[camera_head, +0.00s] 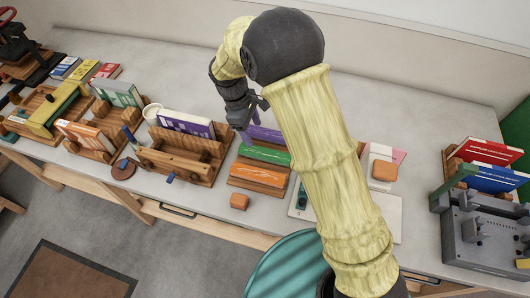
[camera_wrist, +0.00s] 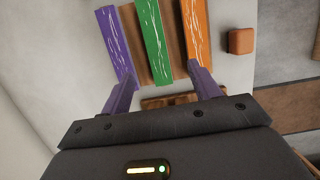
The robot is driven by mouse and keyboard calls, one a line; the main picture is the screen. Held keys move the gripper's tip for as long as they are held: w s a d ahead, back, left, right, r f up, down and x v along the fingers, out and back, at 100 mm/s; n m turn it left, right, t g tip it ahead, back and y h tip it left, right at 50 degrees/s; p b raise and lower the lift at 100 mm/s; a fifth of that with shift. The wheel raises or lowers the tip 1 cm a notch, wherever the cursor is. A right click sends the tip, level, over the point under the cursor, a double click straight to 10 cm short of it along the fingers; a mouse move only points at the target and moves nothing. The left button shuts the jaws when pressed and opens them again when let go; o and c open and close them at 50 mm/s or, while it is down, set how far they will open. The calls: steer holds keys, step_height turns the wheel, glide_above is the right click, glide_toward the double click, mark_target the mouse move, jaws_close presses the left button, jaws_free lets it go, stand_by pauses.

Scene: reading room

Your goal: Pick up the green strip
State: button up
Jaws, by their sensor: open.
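The green strip (camera_head: 264,155) lies on a wooden rack (camera_head: 257,187), between a purple strip (camera_head: 265,134) and an orange strip (camera_head: 258,173). In the wrist view the green strip (camera_wrist: 153,42) runs up the middle of the picture, with white markings on it. My gripper (camera_wrist: 157,73) is open and empty, its purple fingers spread to either side of the green strip's near end in the picture. In the head view my gripper (camera_head: 254,113) is over the rack's back side; I cannot tell its height above the strip. My arm hides part of the table right of the rack.
An orange block (camera_head: 239,202) sits in front of the rack. A wooden holder with a purple book (camera_head: 186,124) stands to the left. A white tray (camera_head: 388,215) lies to the right. A grey fixture (camera_head: 484,240) stands at far right. The back strip of the table is mostly clear.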

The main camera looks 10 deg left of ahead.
glide_above(265, 152)
steer(key=a, duration=0.2)
steer(key=f, duration=0.5)
steer(key=shift+s+a+f+p, duration=0.1)
steer(key=shift+s+f+p, duration=0.2)
steer(key=shift+p, duration=0.1)
steer(key=shift+f, duration=0.3)
steer(key=shift+w+p+x, duration=0.15)
steer(key=shift+p+x, duration=0.3)
steer(key=shift+x, duration=0.85)
steer(key=shift+w+p+x, duration=0.2)
steer(key=shift+p+x, duration=0.2)
steer(key=shift+x, duration=0.9)
steer(key=c, duration=1.1)
